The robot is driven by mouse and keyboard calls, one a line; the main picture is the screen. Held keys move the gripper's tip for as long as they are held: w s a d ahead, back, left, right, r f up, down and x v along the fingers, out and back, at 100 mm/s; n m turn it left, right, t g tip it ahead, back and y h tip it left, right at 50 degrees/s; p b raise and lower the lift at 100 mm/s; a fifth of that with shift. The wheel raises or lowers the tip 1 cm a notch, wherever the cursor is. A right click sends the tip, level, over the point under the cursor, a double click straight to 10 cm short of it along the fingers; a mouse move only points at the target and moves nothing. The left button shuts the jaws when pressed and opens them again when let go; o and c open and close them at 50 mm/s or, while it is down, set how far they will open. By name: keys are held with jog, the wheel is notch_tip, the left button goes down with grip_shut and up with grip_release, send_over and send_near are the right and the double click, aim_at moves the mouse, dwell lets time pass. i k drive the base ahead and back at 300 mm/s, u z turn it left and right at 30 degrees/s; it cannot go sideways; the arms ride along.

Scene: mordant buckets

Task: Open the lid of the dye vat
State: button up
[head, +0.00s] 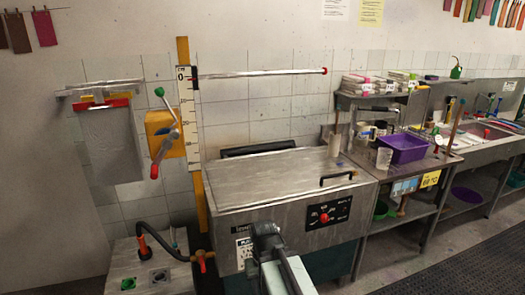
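The dye vat (298,232) is a large steel box in the middle of the head view, against the tiled wall. Its flat steel lid (250,180) lies down over the top and looks closed. A black bar handle (338,178) sits near the lid's front right corner. A dark control panel (328,212) with a red knob is on the vat's front. My gripper (264,230) is dark and in front of the vat's front face, left of and lower than the handle, apparently apart from it. Its fingertips are too unclear to tell whether it is open.
A beaker with a stick (335,145) stands at the lid's back right. A shelf unit with a purple basin (402,148) stands right of the vat. A low steel unit with a hose (152,268) is at the left. A dark ribbed mat (455,262) covers open floor at right.

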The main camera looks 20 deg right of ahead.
aim_at(251, 175)
jog(key=u, duration=0.05)
jog(key=i, duration=0.95)
jog(key=u, duration=0.1)
